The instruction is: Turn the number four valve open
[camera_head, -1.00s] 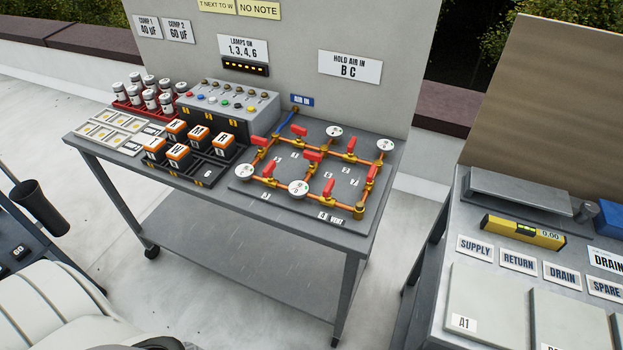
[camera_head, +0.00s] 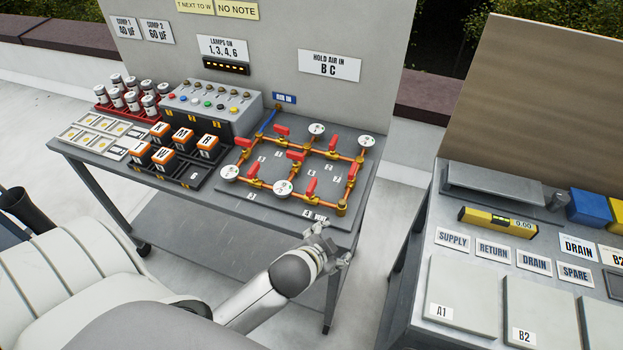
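The copper pipe board (camera_head: 235,197) lies on the right half of the grey cart. It carries several red valve handles, including a back left one (camera_head: 282,131), a middle one (camera_head: 295,155), a right one (camera_head: 352,170) and a front one (camera_head: 311,187). Small white number tags lie by the valves; most are too small to read, so I cannot tell which valve is number four. A tag (camera_head: 315,215) at the front edge seems to read VENT. My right gripper is out of view.
Round white gauges (camera_head: 283,189) stand among the pipes. Left of the board are a switch box (camera_head: 212,105), orange-topped blocks (camera_head: 164,155) and a red rack of canisters. A sign (camera_head: 330,65) reads HOLD AIR IN B C. A second bench (camera_head: 450,205) stands right, across a gap.

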